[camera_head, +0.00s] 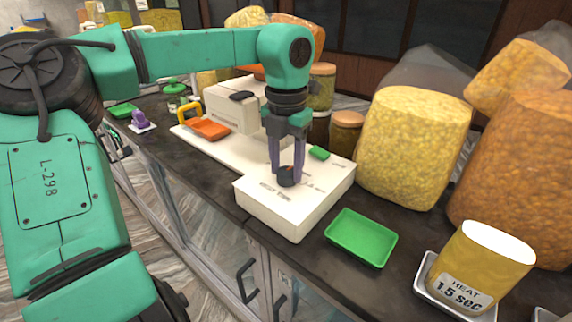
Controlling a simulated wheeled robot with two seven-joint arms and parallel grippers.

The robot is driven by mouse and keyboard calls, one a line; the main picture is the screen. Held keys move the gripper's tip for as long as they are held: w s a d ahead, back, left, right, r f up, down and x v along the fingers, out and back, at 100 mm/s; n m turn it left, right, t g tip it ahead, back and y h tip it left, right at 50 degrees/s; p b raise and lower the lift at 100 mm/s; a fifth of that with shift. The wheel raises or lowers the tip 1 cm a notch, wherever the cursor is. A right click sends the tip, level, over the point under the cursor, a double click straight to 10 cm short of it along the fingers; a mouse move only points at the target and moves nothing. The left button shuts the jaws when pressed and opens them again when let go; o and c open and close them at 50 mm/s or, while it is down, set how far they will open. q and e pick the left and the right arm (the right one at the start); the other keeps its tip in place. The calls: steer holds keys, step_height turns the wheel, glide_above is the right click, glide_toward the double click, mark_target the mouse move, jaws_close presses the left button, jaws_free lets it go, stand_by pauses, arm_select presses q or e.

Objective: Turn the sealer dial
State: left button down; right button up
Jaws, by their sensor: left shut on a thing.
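The sealer (290,219) is a white machine on the dark counter, with a long base and a raised control box at its near end. The dark sealer dial (287,181) sits on top of that box. My left gripper (287,170) points straight down from above, with its fingers shut on the dial. The fingers hide part of the dial, so its pointer cannot be read. A sign (466,284) on the yellow container reads "HEAT 1.5 sec". My right gripper is not in view.
A green tray (361,238) lies right of the control box. Large bags of yellow snacks (413,147) and orange snacks (520,165) stand behind it. A jar (346,133) is close behind the sealer. An orange tray (209,129) lies on the sealer's base. Cabinet doors drop below the counter's front edge.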

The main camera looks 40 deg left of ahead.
mark_target(287, 171)
arm_select(q)
steer(key=shift+c, duration=1.5)
jaws_free()
steer(key=shift+w, duration=0.15)
steer(key=shift+r, duration=0.35)
step_height(287, 171, up, 14)
steer(key=b, duration=0.1)
steer(key=shift+f, duration=0.15)
steer(key=shift+a, duration=0.1)
